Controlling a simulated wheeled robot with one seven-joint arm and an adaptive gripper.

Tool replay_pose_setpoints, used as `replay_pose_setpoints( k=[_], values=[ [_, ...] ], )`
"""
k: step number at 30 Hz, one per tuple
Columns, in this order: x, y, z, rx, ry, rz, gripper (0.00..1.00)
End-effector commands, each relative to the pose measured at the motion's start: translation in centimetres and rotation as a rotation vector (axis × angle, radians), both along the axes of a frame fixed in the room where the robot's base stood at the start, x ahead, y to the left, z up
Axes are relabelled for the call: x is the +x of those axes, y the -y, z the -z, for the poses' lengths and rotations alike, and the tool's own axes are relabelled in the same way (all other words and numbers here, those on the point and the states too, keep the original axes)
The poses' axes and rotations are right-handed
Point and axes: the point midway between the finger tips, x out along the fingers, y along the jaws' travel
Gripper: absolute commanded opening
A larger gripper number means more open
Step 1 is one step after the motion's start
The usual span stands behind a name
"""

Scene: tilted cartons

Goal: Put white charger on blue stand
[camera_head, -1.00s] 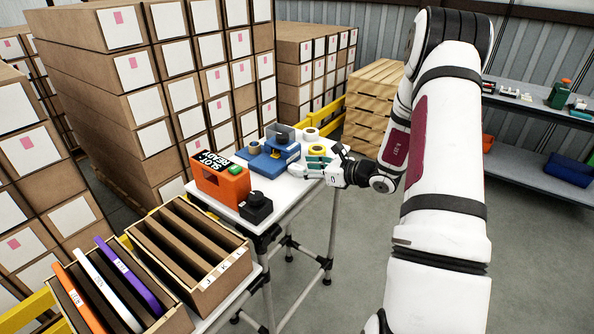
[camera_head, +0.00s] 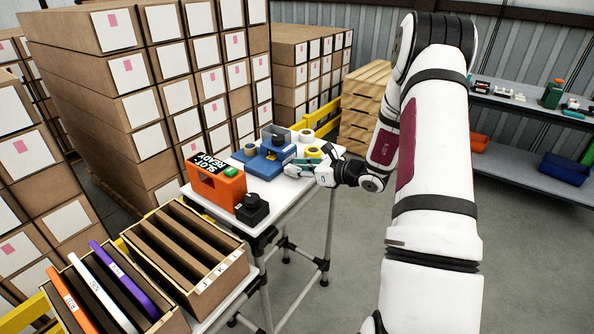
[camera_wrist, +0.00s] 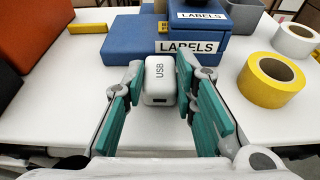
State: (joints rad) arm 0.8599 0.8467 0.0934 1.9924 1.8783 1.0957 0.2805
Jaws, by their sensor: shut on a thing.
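A white charger (camera_wrist: 160,80) marked USB stands upright between the teal fingers of my gripper (camera_wrist: 161,100) in the wrist view. The fingers are shut on its two sides. A blue stepped stand (camera_wrist: 122,45) with LABELS tags is directly behind the charger, with a lower part at left and a higher part at right. The charger is in front of the lower part's right end; I cannot tell whether they touch. In the head view my gripper (camera_head: 312,172) is at the right front of the blue stand (camera_head: 258,166), and the charger is too small to make out clearly.
A yellow tape roll (camera_wrist: 271,80) lies close right of my gripper, with a white roll (camera_wrist: 296,40) behind it. An orange box (camera_head: 215,186) and a black device (camera_head: 252,208) stand at left on the white table (camera_wrist: 45,115). Wooden slotted bins (camera_head: 190,255) are nearer.

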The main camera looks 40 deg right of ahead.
Motion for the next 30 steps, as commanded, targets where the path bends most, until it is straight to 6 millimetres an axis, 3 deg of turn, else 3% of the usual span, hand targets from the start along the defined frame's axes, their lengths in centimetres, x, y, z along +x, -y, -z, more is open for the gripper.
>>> replay_pose_setpoints(
  k=[9,21,30],
  values=[
    [-0.2,0.3,-3.6,-0.004,0.002,0.001,0.0],
    [-8.0,6.8,-4.2,-0.002,0.001,0.004,0.0],
    [-11.6,9.8,-4.7,-0.001,0.001,0.001,0.0]
  ],
)
